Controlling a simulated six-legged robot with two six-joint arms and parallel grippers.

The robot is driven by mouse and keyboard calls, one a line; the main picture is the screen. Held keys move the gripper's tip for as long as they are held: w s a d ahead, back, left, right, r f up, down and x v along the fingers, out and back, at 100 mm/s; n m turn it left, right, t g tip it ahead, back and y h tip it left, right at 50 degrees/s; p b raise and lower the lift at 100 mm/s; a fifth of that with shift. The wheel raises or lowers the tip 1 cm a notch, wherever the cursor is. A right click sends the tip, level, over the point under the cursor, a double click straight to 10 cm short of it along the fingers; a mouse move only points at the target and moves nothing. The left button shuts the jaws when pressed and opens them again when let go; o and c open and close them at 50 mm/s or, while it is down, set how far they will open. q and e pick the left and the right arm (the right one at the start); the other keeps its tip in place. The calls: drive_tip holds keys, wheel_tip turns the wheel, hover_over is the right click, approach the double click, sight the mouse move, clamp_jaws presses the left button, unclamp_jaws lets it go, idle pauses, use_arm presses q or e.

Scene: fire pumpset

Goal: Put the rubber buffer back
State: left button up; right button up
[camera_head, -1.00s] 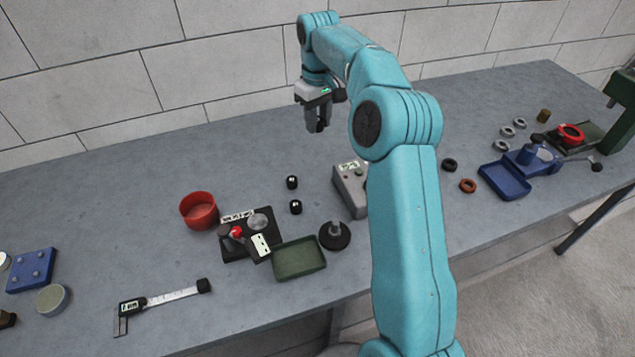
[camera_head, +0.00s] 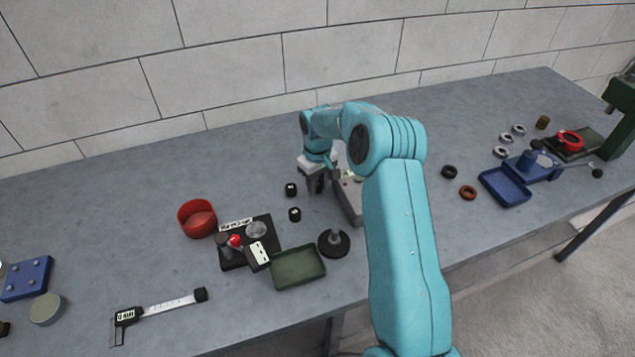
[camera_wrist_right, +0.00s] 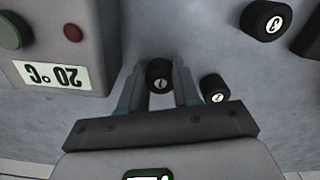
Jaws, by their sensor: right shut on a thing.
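In the right wrist view, my right gripper (camera_wrist_right: 158,88) is shut on a small black cylinder (camera_wrist_right: 158,75) with a white numbered end, likely the rubber buffer. In the head view this gripper (camera_head: 317,188) is low over the bench, left of the grey box, and the held cylinder cannot be made out. Two similar black numbered cylinders stand just left of it, one farther back (camera_head: 291,189) and one nearer (camera_head: 295,214). They also show in the wrist view, one close by the right finger (camera_wrist_right: 214,88) and one marked 3 (camera_wrist_right: 263,20). My left gripper is not in view.
A black fixture (camera_head: 230,260), red bowl (camera_head: 197,219), green tray (camera_head: 298,268) and black disc with a post (camera_head: 334,244) lie nearer. The bench behind and left is clear.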

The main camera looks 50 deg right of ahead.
drive_tip(key=shift+f, duration=0.2)
drive_tip(key=o, duration=0.7)
drive_tip(key=shift+r, duration=0.1)
wheel_tip(320, 180, up, 12)
drive_tip(key=shift+r, duration=0.15)
idle(0.3)
